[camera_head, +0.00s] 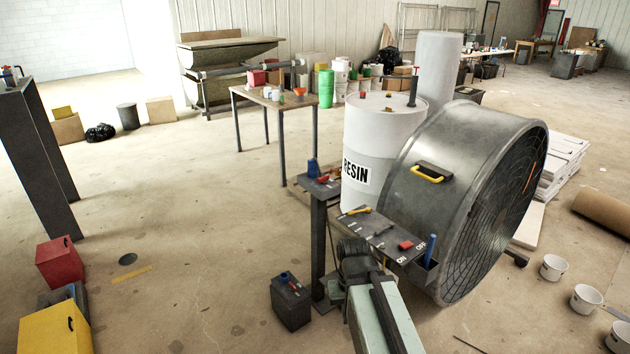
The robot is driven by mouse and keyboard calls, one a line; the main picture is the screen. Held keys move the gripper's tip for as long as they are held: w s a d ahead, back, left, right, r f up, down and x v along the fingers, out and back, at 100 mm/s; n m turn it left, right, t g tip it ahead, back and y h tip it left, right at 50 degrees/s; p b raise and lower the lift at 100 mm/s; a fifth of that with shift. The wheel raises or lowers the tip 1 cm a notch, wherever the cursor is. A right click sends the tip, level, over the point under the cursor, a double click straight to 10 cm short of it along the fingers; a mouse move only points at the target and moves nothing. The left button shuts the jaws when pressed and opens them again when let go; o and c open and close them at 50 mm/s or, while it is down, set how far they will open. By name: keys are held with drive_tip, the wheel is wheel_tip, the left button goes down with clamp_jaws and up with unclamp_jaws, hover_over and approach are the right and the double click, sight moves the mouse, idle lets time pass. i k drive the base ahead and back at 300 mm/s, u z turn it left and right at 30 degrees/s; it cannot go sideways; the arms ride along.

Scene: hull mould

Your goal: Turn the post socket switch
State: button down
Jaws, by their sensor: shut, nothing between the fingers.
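A dark panel (383,232) with white ON and OFF lettering sits in front of the white drum, beside the big fan. A yellow-handled piece (356,210) lies at its far left end, and a red piece (405,245) sits near the lettering. A dark post (318,245) stands left of the panel, with small blue and red parts on its top plate (322,184). I cannot tell which part is the socket switch or how it is set. My gripper (352,246) is shut and empty, at the panel's near left edge; contact is unclear.
The large drum fan (450,165) stands close on the right, with a blue-topped holder (428,255) at its side. The white RESIN drum (380,140) is behind the panel. A dark box (290,302) stands on the floor left of my arm.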

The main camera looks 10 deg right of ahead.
sight(322, 180)
drive_tip(key=u, duration=0.05)
drive_tip(key=k, duration=0.85)
drive_tip(key=z, duration=0.2)
drive_tip(key=i, duration=0.9)
drive_tip(key=u, duration=0.35)
drive_tip(key=i, duration=1.95)
drive_tip(key=u, duration=2.35)
